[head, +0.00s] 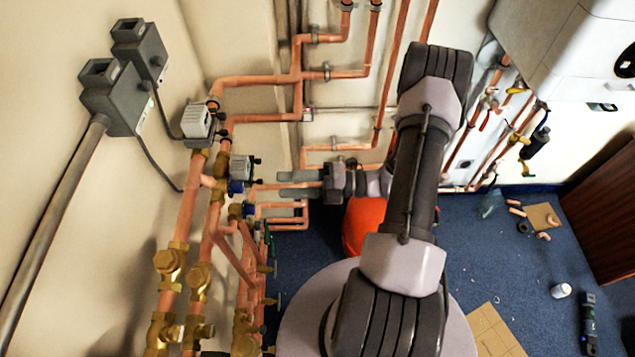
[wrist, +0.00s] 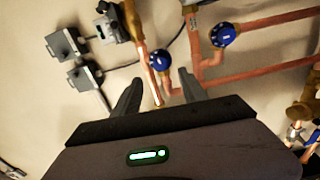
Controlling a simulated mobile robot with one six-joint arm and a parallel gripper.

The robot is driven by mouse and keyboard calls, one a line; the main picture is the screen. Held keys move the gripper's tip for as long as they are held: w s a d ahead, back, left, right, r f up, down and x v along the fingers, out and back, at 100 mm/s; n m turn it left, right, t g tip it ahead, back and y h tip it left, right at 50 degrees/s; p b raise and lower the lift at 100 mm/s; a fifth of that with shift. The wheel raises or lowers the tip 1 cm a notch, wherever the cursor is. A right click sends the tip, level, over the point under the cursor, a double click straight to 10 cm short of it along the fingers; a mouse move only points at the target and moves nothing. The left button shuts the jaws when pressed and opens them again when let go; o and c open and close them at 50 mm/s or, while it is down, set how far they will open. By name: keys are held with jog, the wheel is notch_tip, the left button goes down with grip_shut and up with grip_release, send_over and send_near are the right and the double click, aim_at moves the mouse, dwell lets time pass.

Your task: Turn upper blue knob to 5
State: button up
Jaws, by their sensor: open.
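Two blue knobs sit on the copper manifold. In the head view the upper blue knob (head: 236,187) is just below a grey valve head, and the lower blue knob (head: 248,210) is a little down and right of it. The wrist view shows one blue knob (wrist: 160,59) just beyond the fingertips, roughly between their lines, and another blue knob (wrist: 223,35) to its right. Their dial marks are too small to read. My gripper (head: 281,184) is open and empty, pointing left at the upper knob with a gap; its fingers also show in the wrist view (wrist: 160,88).
Copper pipes (wrist: 270,75) run close to the knobs, with brass fittings (head: 170,262) below. Grey valve heads (head: 198,121) and grey wall boxes (head: 112,97) are at upper left. Loose pipe pieces and cardboard (head: 540,217) lie on the blue floor at right.

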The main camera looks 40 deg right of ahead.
jog(key=v, duration=0.7)
